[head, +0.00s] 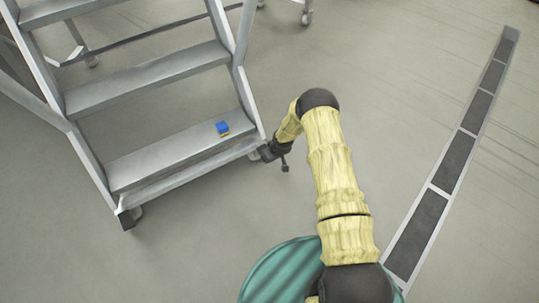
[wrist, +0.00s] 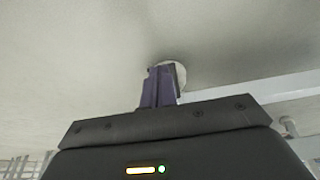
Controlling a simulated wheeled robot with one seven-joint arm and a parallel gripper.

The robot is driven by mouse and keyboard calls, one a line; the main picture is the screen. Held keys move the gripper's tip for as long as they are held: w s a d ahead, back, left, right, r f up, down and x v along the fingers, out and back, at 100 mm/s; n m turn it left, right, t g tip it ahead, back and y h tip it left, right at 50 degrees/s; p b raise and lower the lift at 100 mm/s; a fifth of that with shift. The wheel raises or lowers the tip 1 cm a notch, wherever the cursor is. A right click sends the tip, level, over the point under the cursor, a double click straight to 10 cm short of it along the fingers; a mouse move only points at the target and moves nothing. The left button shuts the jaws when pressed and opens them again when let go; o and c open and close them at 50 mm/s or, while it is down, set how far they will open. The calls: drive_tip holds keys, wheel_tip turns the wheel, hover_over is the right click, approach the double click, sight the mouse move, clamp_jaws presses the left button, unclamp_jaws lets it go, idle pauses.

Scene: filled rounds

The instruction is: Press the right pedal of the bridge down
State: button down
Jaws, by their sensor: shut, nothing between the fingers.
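My gripper (wrist: 161,70) shows in the wrist view as two dark purple fingers pressed together, with nothing between them. A pale round thing (wrist: 181,73) shows just behind the fingertips; I cannot tell what it is or whether they touch it. In the head view my forearm bends down to the left, and its dark end sits close beside the lower right corner of grey metal steps (head: 160,160). The fingertips are hard to make out there. I cannot clearly make out a pedal in either view. Whether the steps belong to the bridge is not clear.
A teal round top (head: 274,272) is at the bottom, partly behind my arm. A strip of dark panels (head: 455,160) runs along the floor at right. The floor between is clear.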

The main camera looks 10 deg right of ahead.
drive_tip(key=shift+s+d+r+p, duration=0.25)
drive_tip(key=shift+s+r+p, duration=0.35)
drive_tip(key=shift+r+p, duration=0.1)
drive_tip(key=shift+s+d+r+p, duration=0.2)
drive_tip(key=shift+s+r+p, duration=0.4)
drive_tip(key=shift+p, duration=0.1)
drive_tip(key=shift+s+d+r+p, duration=0.25)
drive_tip(key=shift+s+r+p, duration=0.35)
drive_tip(key=shift+r+p, duration=0.1)
drive_tip(key=shift+a, duration=0.1)
drive_tip(key=s+d+r+m+h+p, duration=0.1)
drive_tip(key=s+d+r+p, duration=0.15)
drive_tip(key=r, duration=1.15)
drive_tip(key=s+d+r+m+p, duration=0.1)
drive_tip(key=s+r, duration=0.2)
drive_tip(key=r, duration=1)
drive_tip(key=s+r+m+p, duration=0.3)
drive_tip(key=s+r+p, duration=0.1)
drive_tip(key=s+r, duration=1.8)
wheel_tip(320, 180, up, 36)
drive_tip(key=p, duration=3.7)
drive_tip(key=shift+s+d+f+g+h, duration=0.15)
drive_tip(key=shift+s+d+g+h, duration=0.15)
drive_tip(key=shift+g, duration=0.1)
